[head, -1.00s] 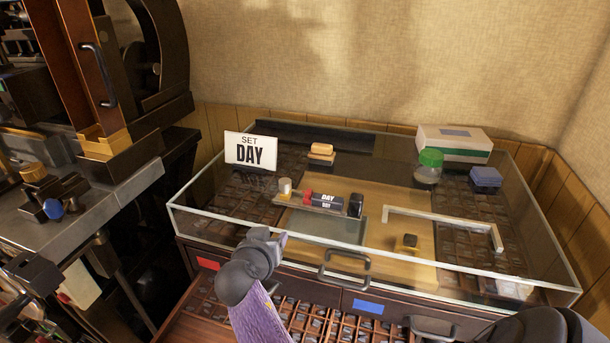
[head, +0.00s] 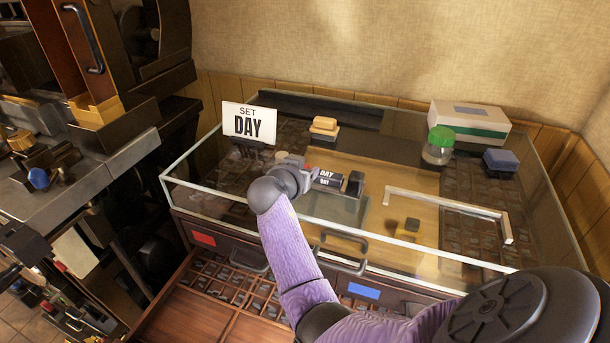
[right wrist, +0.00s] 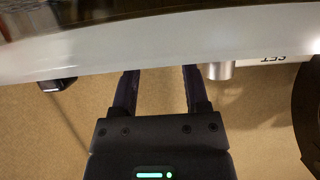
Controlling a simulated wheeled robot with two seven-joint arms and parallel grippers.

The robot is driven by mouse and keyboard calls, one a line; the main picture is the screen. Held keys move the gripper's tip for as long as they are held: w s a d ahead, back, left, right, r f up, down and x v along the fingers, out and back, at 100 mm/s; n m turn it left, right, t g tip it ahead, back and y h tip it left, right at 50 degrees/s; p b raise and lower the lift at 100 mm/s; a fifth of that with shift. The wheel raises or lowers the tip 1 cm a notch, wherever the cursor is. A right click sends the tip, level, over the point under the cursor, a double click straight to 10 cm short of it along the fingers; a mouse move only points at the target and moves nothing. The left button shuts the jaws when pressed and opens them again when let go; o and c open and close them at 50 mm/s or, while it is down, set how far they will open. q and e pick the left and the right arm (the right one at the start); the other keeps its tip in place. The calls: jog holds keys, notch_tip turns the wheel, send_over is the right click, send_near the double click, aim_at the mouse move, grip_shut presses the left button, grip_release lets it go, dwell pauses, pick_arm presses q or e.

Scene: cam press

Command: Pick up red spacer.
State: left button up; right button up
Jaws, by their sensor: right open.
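The red spacer (head: 309,168) shows as a small red patch at the left end of the dark block marked DAY (head: 328,179), on a narrow holder behind the front glass. My right gripper (head: 294,166) is just left of the red patch in the head view and hides part of the holder; whether it touches anything cannot be told. In the right wrist view my right gripper (right wrist: 159,82) has its two dark fingers apart with nothing seen between them. A silver cylinder (right wrist: 219,70) is beside the fingers. My left gripper does not show.
The glass rim (head: 350,228) runs along the case front; a pale edge crosses the right wrist view. A SET DAY sign (head: 249,123) stands behind left. A metal bar frame (head: 440,200), green-lidded jar (head: 438,148) and white box (head: 470,121) are at right. A drawer (head: 190,308) is open below.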

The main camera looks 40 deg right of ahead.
jog(key=shift+s+f, duration=0.2)
jog(key=shift+f, duration=0.1)
jog(key=c, duration=0.6)
grip_shut()
jog(key=shift+w+f, duration=0.1)
